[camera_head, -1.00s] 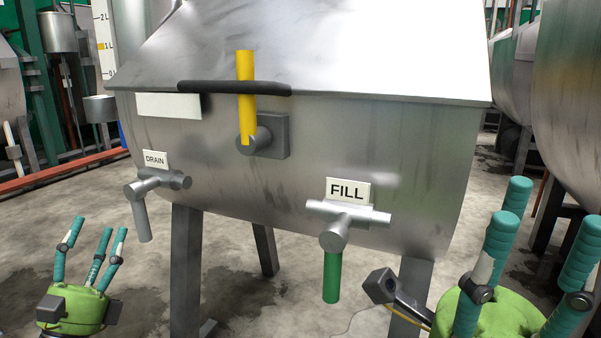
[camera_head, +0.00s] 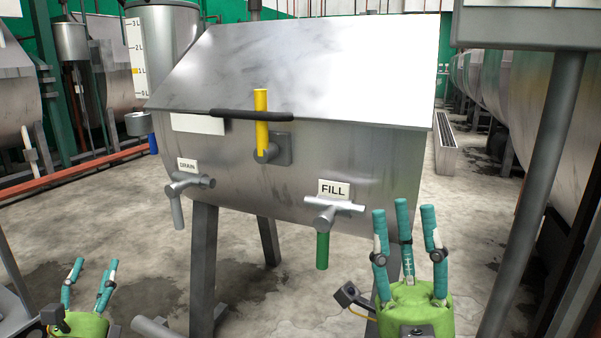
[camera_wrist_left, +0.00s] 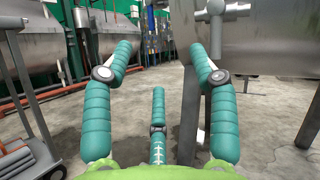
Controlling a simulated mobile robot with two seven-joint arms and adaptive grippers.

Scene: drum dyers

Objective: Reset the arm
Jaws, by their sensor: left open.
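My left gripper (camera_head: 90,285) is low at the left of the head view, green with teal fingers. Its fingers are spread and empty, as the left wrist view (camera_wrist_left: 160,75) also shows. My right gripper (camera_head: 405,240) is at the lower right of the head view, its teal fingers pointing up, spread apart and holding nothing. The steel drum dyer (camera_head: 340,165) stands ahead of both grippers, and neither visibly touches it. Its lid (camera_head: 310,70) is down. The yellow handle (camera_head: 261,122) stands upright.
A grey post (camera_head: 535,190) with a panel stands at the right, close to my right arm. More steel drums (camera_head: 535,110) line the right side. A red pipe (camera_head: 80,165) runs low at the left. Open concrete floor (camera_head: 75,220) lies left of the dyer.

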